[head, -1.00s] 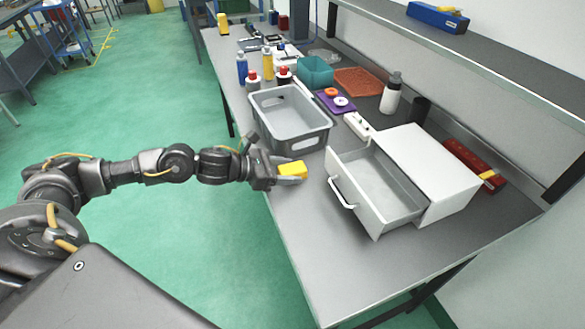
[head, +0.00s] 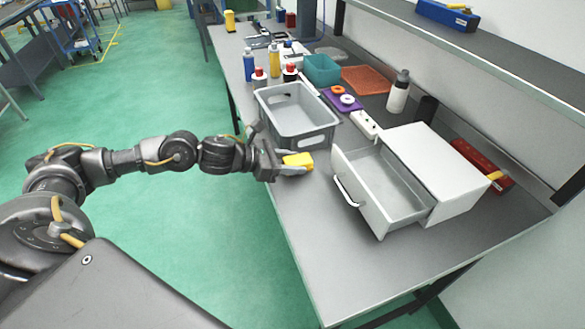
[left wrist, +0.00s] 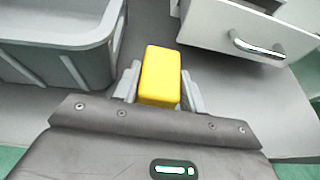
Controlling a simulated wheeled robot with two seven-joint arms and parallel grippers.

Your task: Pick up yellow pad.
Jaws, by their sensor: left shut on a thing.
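The yellow pad (head: 298,160) is a small yellow block. It sits between the fingers of my left gripper (head: 292,166), which is shut on it. In the left wrist view the yellow pad (left wrist: 161,76) stands out past the gripper's body, with a grey finger on each side of it. The pad is over the near edge of the grey table, between the grey bin and the open drawer. I cannot tell how far it is above the table top. My right gripper is not in view.
A grey bin (head: 318,143) stands just behind the pad. A white drawer unit (head: 436,165) with its drawer (head: 372,210) pulled out stands to the right. Bottles, a teal box (head: 322,71) and an orange tray (head: 365,80) are farther back. The table's front right is clear.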

